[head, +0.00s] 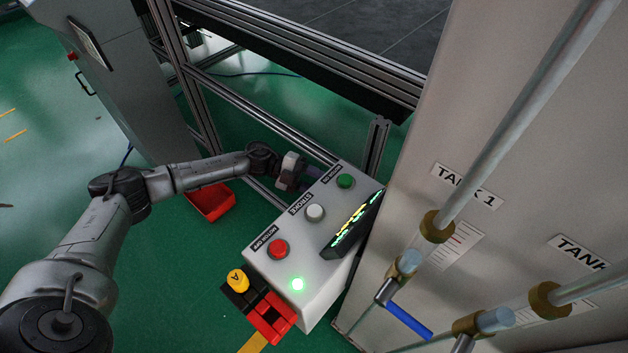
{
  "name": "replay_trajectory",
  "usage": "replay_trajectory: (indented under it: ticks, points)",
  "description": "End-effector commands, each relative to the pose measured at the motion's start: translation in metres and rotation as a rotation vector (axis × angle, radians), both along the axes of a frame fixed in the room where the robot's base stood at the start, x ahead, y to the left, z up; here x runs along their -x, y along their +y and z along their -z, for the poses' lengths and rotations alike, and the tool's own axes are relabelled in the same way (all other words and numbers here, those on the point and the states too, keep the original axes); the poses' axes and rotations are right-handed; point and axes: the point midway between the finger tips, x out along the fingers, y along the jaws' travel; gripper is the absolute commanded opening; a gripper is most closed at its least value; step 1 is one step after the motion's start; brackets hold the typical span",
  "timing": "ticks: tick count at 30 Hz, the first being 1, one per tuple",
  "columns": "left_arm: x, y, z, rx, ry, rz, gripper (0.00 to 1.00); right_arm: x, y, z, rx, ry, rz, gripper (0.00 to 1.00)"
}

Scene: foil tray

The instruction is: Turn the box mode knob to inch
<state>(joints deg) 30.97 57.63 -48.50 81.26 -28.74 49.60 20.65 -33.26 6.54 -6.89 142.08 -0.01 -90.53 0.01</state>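The pale control box (325,270) stands at the centre, with a red button (278,248), a white button (315,212) and a green button (345,181) on its top. Small labels lie beside the buttons. I cannot make out a mode knob or the word inch on the box; its far left side is turned away. My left arm reaches in from the left, and my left gripper (291,174) is at the box's far left edge. Its fingertips are partly hidden, so I cannot tell whether it is open or touches anything. My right gripper is not in view.
A lit display (356,222) and a green lamp (297,284) are on the box. A black and red block (272,317) with a yellow knob (237,280) adjoins its near end. A red bin (211,203) lies behind my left arm. Tank pipes (520,120) stand right.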

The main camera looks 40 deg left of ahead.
Motion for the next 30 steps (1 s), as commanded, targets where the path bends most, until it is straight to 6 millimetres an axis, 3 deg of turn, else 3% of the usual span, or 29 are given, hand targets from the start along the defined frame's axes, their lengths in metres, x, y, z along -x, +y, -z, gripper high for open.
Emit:
replay_trajectory:
  ticks: [11,30]
  points:
    - [0.001,0.000,0.004,0.000,-0.057,0.000,0.16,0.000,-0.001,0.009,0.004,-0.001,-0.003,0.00]
    - [0.001,0.000,0.010,-0.002,-0.525,-0.002,0.16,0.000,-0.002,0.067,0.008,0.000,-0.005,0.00]
